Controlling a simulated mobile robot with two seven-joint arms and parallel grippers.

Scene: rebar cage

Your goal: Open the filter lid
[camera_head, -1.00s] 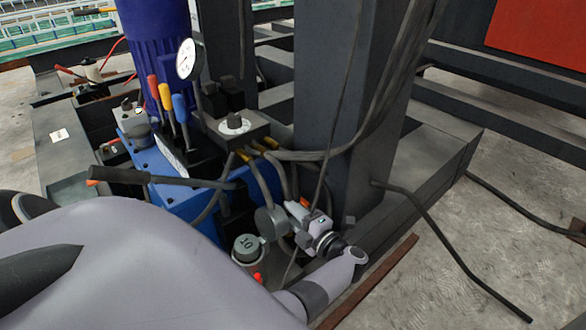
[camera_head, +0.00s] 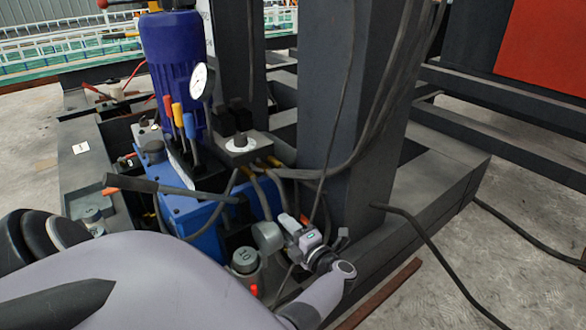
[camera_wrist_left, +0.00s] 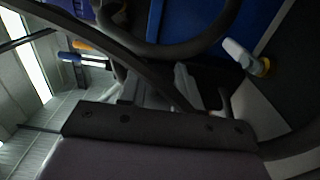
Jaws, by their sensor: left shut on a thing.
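The filter (camera_head: 246,262) is an upright grey cylinder with a dark round top and marking, low beside the blue tank. A grey rounded lid (camera_head: 267,236) stands tilted just above and to the right of it, apart from the dark top. My left gripper (camera_head: 288,227) is at the lid's right side, shut on the lid; the exact contact is hard to see. In the left wrist view, my light grey fingers (camera_wrist_left: 160,85) are dim, and what they hold is not clear there. My right gripper is not in view.
A blue tank (camera_head: 205,225) with a blue motor (camera_head: 172,70), gauge (camera_head: 199,80) and coloured levers (camera_head: 179,118) stands behind. A thick dark post (camera_head: 345,110) and hoses (camera_head: 385,120) are close on the right.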

